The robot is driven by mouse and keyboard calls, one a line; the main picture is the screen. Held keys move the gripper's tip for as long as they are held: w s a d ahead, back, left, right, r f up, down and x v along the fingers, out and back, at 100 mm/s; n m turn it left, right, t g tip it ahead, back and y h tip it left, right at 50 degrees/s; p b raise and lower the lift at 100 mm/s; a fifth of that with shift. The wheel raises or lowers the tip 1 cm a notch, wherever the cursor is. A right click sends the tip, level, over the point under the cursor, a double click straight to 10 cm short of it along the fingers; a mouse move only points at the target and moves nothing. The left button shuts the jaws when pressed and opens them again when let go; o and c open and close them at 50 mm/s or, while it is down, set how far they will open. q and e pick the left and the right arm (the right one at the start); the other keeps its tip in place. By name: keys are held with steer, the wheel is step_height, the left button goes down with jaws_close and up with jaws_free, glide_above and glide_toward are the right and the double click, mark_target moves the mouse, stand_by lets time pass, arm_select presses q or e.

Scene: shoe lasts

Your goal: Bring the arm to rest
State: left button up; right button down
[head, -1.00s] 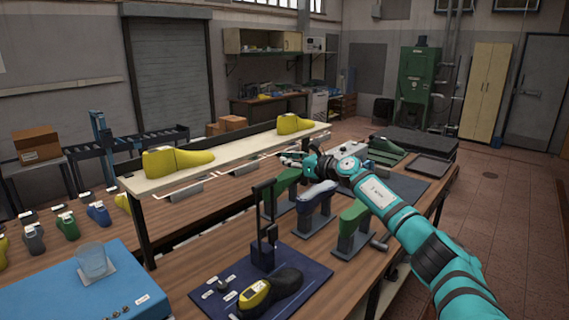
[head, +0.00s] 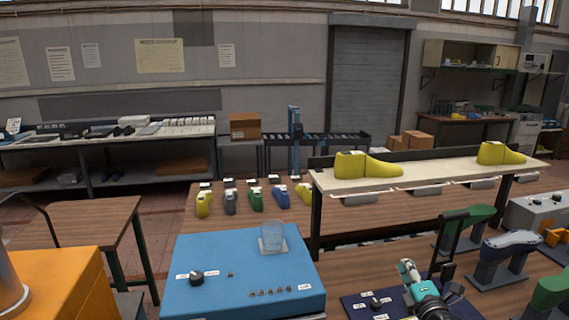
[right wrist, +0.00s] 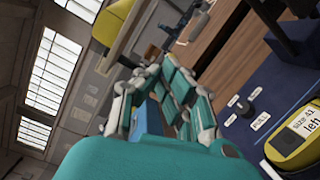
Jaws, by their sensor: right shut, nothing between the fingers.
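A last with a yellow top labelled "size 41 left" (right wrist: 292,145) lies at the right of that view, apart from the fingers. In the head view my right arm hides much of the mat. My left gripper is not in view.
A raised shelf (head: 425,182) carries yellow lasts (head: 365,165) and (head: 500,154). Green (head: 465,226) and blue-grey (head: 508,243) lasts stand right.

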steer(key=s+a+f+m+g+h, duration=0.1)
steer(key=s+a+f+m+g, duration=0.25)
steer(key=s+f+m, duration=0.55)
steer(key=s+a+f+m+g+h, duration=0.1)
steer(key=s+a+f+m+g, duration=0.3)
steer(key=s, duration=0.9)
steer(key=s+a+f+m+g+y, duration=0.1)
steer(key=s+a+f+m+g, duration=0.2)
steer(key=s, duration=0.7)
steer(key=s+a+f+m+g+y, duration=0.15)
steer(key=s+m+g, duration=0.25)
steer(key=s, duration=0.7)
step_height(320, 180, down, 32)
steer(key=s+d+g+b, duration=0.1)
steer(key=b, duration=0.5)
steer(key=s+d+f+n+g+b, duration=0.1)
steer(key=s+d+f+b, duration=0.2)
steer(key=s+f, duration=1.3)
step_height(320, 180, down, 3)
steer(key=shift+s+f+b, duration=0.15)
steer(key=shift+s+b, duration=0.05)
steer(key=shift+b, duration=0.15)
steer(key=shift+g, duration=0.25)
